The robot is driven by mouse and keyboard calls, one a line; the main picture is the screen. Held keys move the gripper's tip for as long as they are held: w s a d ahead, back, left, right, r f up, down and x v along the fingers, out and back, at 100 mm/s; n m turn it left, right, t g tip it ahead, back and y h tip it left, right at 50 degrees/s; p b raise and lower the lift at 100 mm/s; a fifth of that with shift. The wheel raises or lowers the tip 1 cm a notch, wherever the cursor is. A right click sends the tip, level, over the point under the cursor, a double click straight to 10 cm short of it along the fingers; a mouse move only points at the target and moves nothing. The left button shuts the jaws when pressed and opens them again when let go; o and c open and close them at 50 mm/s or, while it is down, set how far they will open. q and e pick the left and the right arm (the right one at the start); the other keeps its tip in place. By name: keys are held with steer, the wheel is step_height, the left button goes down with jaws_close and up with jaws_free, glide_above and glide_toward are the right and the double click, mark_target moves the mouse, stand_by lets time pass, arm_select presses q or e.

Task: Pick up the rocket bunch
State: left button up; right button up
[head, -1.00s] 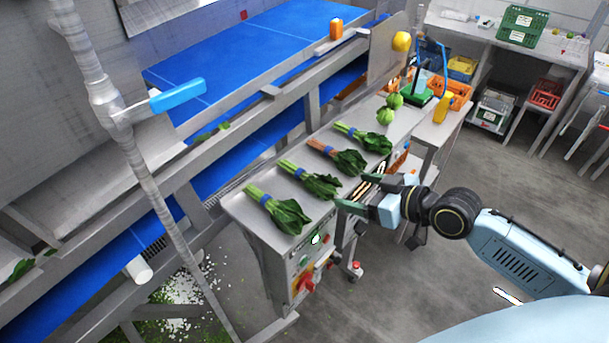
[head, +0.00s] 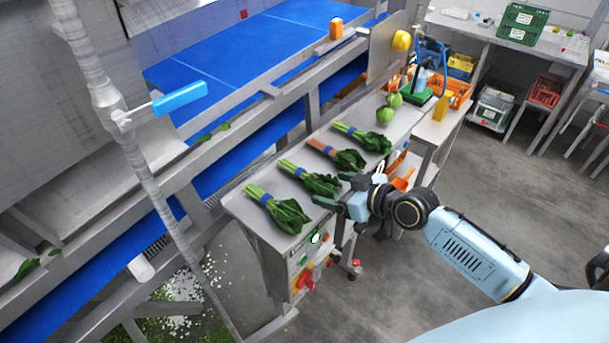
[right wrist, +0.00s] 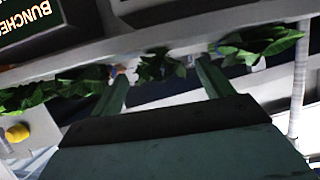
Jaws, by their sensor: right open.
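Several leafy bunches lie in a row on a steel table (head: 243,209). The front bunch (head: 285,212), second bunch (head: 318,182) and rearmost bunch (head: 372,140) have pale green stems with blue bands. The third bunch (head: 347,158) has reddish-brown stems. I cannot tell which is the rocket bunch. My right gripper (head: 336,190) is open and empty at the table's right edge, beside the leaf ends of the front and second bunches. In the right wrist view, leaves (right wrist: 155,66) show beyond and between the open fingers (right wrist: 160,85), apart from them. My left gripper is not in view.
Round green vegetables (head: 385,115) sit at the table's far end, near an orange crate (head: 460,92). A blue conveyor (head: 235,55) runs behind the table. An upright pole (head: 150,190) stands at left. Red controls (head: 306,281) are on the table's front.

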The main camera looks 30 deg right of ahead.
steer(key=c, duration=1.1)
